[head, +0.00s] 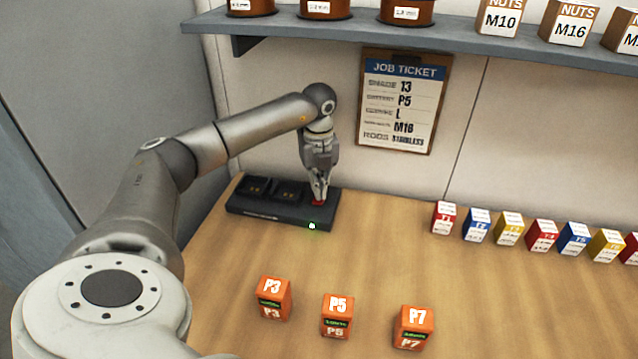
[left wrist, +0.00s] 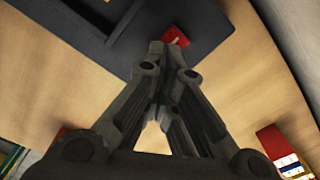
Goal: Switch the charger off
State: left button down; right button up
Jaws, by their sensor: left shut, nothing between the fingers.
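The charger (head: 262,212) is a dark block with two bays, lying at the back left of the bench against the wall. In the left wrist view the fingertips (left wrist: 168,48) are right by the switch. My right gripper is not in view.
Orange batteries P3 (head: 273,298), P5 (head: 337,317) and P7 (head: 414,328) stand at the front. A row of coloured boxes (head: 541,236) stands at the right. A job ticket (head: 402,102) hangs on the wall below a shelf (head: 440,38). The middle of the bench is clear.

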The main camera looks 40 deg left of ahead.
pick_arm(q)
jog(key=shift+f, duration=0.5)
jog(key=shift+s+f+b, duration=0.1)
jog(key=shift+f+b, duration=0.55)
jog(key=shift+f, duration=0.1)
dwell(0.3)
jog(key=shift+r, duration=0.1)
jog(key=shift+r+p, duration=0.9)
notch_tip(320, 180, up, 5)
jog(key=p, duration=0.4)
